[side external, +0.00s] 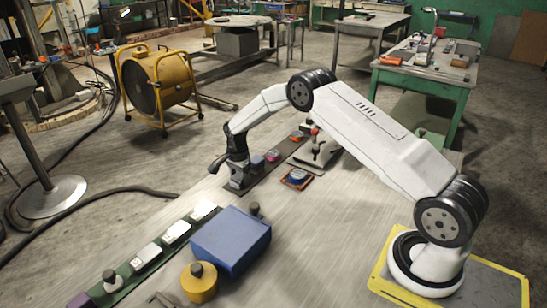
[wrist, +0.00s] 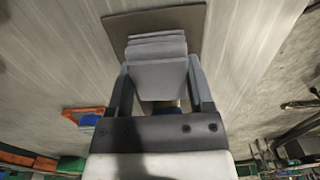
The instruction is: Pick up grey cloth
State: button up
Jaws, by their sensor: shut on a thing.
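The grey cloth (wrist: 157,72) is a folded stack of flat layers in the wrist view. It lies between the two fingers of my gripper (wrist: 160,80), which is shut on it with a finger at each side. Beyond the cloth is a flat dark brown mat (wrist: 116,28).
A blue box (side external: 231,240), a yellow knobbed cylinder (side external: 199,283) and a row of white blocks (side external: 176,232) are nearer. The table's left edge is close to my gripper.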

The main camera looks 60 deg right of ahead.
aim_at(241, 176)
jog(key=shift+r, duration=1.5)
jog(key=shift+s+r, duration=0.25)
jog(key=shift+r, duration=0.05)
jog(key=s+a+r, duration=0.2)
jog(key=s+r, duration=0.7)
jog(key=s, duration=0.4)
jog(key=shift+a, duration=0.4)
jog(key=shift+s+r, duration=0.1)
